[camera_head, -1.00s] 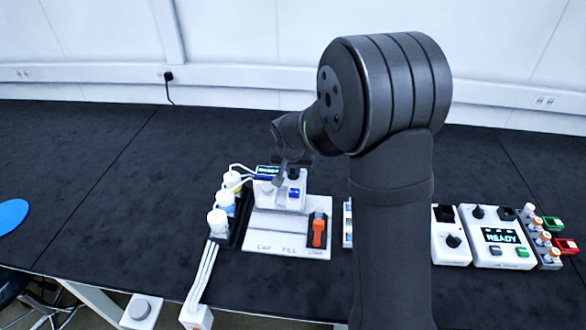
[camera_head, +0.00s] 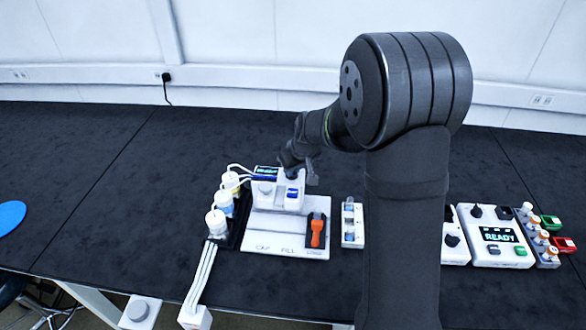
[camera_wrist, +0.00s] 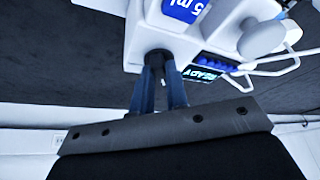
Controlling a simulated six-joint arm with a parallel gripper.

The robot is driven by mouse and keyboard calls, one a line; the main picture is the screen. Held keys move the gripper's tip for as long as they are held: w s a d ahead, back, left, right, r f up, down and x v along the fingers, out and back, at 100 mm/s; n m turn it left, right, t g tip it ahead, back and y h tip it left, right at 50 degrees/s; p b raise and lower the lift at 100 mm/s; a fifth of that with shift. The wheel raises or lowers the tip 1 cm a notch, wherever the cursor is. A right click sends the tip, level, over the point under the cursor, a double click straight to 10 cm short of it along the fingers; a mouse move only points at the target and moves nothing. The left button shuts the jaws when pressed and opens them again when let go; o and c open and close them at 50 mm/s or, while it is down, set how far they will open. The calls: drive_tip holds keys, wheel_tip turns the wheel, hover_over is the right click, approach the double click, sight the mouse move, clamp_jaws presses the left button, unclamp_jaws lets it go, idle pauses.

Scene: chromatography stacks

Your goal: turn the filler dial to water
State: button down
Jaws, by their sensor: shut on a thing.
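The filler (camera_head: 268,201) is a white box on a white base plate. It carries a small lit display (camera_head: 266,171), a pale round knob (camera_head: 264,188) and a blue label (camera_head: 292,193). My gripper (camera_head: 291,172) is at the filler's back right top. In the wrist view its two fingers (camera_wrist: 160,75) are shut on a small dark dial (camera_wrist: 157,57) at the filler's edge. The fingers hide most of the dial, and its setting cannot be read. The pale knob (camera_wrist: 262,38) and the "5 ml" label (camera_wrist: 185,8) are beside it.
Several white-capped bottles (camera_head: 217,222) with tubes stand left of the filler. An orange-handled tool (camera_head: 317,232) sits on the base plate's right. A white rack (camera_head: 352,224) and a box reading READY (camera_head: 499,235) stand further right. The table's left side is mostly free.

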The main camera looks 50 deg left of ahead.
drive_tip(key=shift+w+n+g, duration=0.15)
drive_tip(key=shift+n+g, duration=0.35)
drive_tip(key=shift+n, duration=0.6)
drive_tip(key=c, duration=1.4)
unclamp_jaws()
drive_tip(key=shift+c, duration=0.2)
drive_tip(key=v, duration=1.7)
drive_tip(key=shift+r, duration=0.25)
drive_tip(key=shift+f, duration=0.1)
drive_tip(key=x, duration=1.7)
drive_tip(key=shift+f, duration=0.15)
